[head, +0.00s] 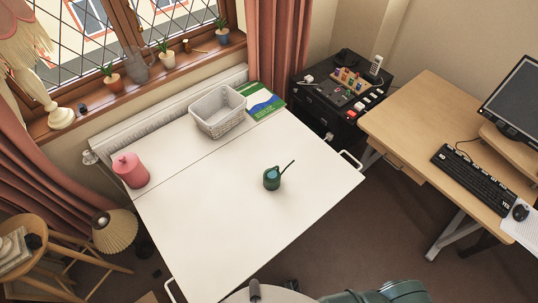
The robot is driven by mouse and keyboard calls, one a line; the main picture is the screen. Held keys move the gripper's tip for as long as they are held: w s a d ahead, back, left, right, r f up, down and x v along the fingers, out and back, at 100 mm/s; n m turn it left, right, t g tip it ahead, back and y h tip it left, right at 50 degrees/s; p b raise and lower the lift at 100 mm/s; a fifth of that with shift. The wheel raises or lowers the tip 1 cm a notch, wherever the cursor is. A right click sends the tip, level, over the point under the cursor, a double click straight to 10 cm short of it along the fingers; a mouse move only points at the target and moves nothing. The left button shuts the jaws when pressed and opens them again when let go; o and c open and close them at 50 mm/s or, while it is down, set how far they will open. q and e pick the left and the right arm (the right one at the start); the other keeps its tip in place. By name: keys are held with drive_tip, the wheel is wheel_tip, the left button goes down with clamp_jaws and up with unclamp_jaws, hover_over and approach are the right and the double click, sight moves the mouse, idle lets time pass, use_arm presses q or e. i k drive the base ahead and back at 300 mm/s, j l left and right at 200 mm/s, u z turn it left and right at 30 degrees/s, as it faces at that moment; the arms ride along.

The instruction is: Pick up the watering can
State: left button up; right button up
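A small dark green watering can (271,179) stands upright on the white table (225,235), right of the table's middle. Its thin spout points up and to the right, and its handle is hard to make out at this size. Nothing touches it except the table top. Neither of my grippers can be made out in the head view.
The table around the can is clear. A wooden desk (420,115) stands to the right; potted plants line the windowsill (130,85).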

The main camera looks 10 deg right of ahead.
sight(271, 177)
drive_tip(key=l+u, duration=0.15)
drive_tip(key=l, duration=0.5)
drive_tip(key=l+u, duration=0.15)
drive_tip(key=l, duration=0.5)
drive_tip(key=k+l+u, duration=0.1)
drive_tip(key=l, duration=0.55)
